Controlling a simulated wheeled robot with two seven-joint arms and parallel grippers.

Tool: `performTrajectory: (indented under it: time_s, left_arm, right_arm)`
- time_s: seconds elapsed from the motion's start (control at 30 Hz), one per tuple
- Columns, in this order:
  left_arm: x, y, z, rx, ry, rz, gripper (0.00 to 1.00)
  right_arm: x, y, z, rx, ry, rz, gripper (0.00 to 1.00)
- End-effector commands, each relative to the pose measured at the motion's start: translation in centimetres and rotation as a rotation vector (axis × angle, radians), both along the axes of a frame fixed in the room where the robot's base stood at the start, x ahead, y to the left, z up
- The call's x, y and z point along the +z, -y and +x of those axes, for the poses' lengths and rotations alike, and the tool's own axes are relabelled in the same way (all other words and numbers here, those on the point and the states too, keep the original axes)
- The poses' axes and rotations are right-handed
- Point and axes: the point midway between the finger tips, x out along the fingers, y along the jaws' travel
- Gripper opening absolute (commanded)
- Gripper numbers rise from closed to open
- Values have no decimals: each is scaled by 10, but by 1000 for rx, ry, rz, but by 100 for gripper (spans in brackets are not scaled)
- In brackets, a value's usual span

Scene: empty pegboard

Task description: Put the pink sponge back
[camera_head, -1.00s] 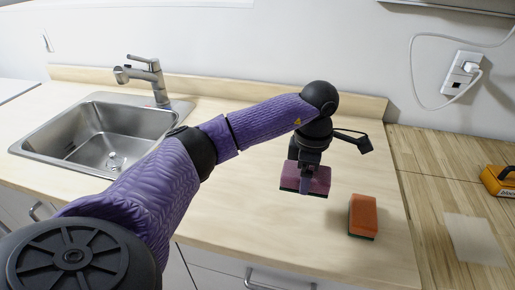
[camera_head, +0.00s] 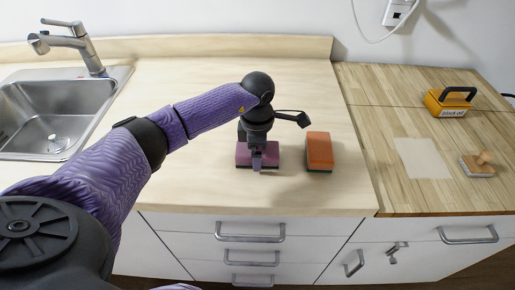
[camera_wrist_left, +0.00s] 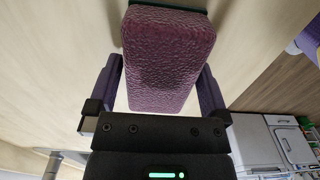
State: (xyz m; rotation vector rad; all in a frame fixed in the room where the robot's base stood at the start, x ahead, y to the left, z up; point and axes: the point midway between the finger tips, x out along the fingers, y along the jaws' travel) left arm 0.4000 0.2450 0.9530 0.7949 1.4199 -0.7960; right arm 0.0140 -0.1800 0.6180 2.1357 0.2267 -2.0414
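The pink sponge (camera_head: 257,155), a purple-pink block with a dark green underside, is low over or on the pale counter, left of the orange sponge (camera_head: 319,151). My left gripper (camera_head: 257,158) points down over it. In the left wrist view the pink sponge (camera_wrist_left: 165,60) fills the space between the two fingers of my left gripper (camera_wrist_left: 161,85), which are shut on its sides. Whether its underside touches the counter is hard to tell. My right gripper is not in view.
A sink (camera_head: 50,115) with a faucet (camera_head: 72,45) is at the left. On the wooden section at the right are an orange block with a black handle (camera_head: 449,103), a pale sheet (camera_head: 422,158) and a wood-handled stamp (camera_head: 478,164). The counter behind the sponges is clear.

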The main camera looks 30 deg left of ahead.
Motion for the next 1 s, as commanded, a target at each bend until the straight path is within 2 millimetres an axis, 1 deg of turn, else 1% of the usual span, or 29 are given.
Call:
performTrajectory:
  time_s: [0.17,0.27,0.5,0.6,0.7,0.8,1.0]
  left_arm:
    - [2,0,0,0,0,0,100]
    - [15,0,1,0,2,0,100]
    - [83,-1,1,0,5,1,100]
    - [105,0,1,0,4,0,100]
    - [119,0,0,0,3,-1,100]
    - [124,0,0,0,1,1,100]
    - [124,0,0,0,0,0,100]
  right_arm:
    - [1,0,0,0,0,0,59]
    - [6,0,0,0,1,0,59]
    - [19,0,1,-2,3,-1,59]
    - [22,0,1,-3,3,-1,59]
    - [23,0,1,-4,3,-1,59]
    - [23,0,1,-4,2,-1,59]
    - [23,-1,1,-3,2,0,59]
